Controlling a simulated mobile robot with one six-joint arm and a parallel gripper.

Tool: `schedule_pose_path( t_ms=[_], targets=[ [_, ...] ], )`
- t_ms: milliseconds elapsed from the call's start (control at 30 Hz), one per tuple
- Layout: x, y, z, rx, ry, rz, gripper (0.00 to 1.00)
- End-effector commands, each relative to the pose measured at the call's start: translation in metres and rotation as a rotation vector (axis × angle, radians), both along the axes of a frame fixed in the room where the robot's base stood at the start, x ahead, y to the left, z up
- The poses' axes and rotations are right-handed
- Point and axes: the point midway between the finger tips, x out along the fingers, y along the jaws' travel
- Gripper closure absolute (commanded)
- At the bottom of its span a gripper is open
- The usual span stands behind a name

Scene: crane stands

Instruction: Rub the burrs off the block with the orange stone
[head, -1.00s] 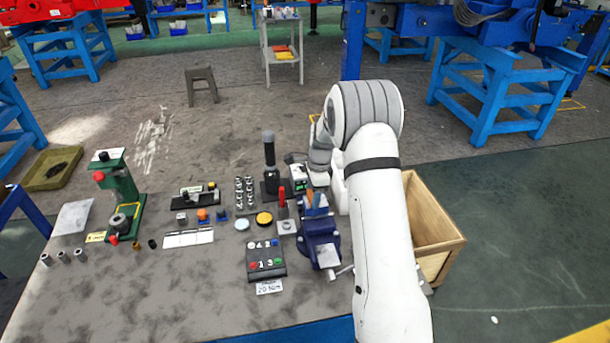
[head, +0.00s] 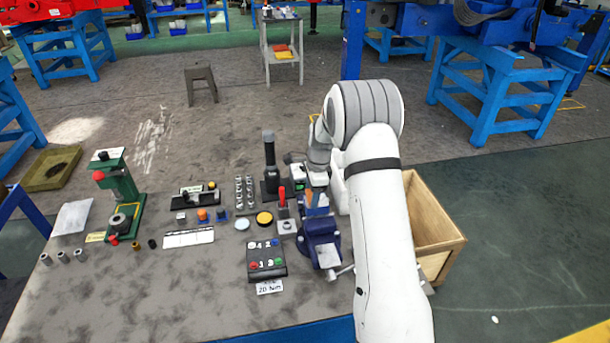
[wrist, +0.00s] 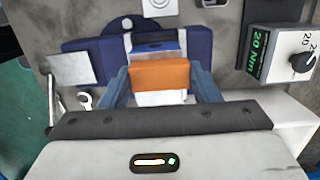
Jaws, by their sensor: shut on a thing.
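The orange stone (wrist: 160,75) is between the two blue fingers of my gripper (wrist: 160,84), which is shut on it. A pale face shows just below the stone in the wrist view. The blue vise (wrist: 82,47) is beyond and under the stone; it also shows in the head view (head: 322,240). A grey metal block (wrist: 155,42) appears between the vise jaws, partly hidden by the stone. Whether stone and block touch, I cannot tell. Burrs are too small to make out. In the head view my gripper (head: 318,198) is over the vise's far end.
A torque tester (wrist: 275,55) reading 20 Nm stands right of the vise in the wrist view. In the head view, a button box (head: 266,261) is left of the vise and a wooden crate (head: 437,220) is right of my arm.

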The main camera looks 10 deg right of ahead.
Motion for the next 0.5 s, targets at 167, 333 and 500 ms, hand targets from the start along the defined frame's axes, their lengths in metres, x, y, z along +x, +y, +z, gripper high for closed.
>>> schedule_pose_path(
  t_ms=[167,333,500],
  targets=[
    [-0.001,0.017,0.0,0.0,0.002,0.001,0.66],
    [0.0,0.019,0.022,0.0,-0.003,-0.003,0.66],
    [0.0,0.017,0.039,0.0,0.0,-0.006,0.66]
  ],
)
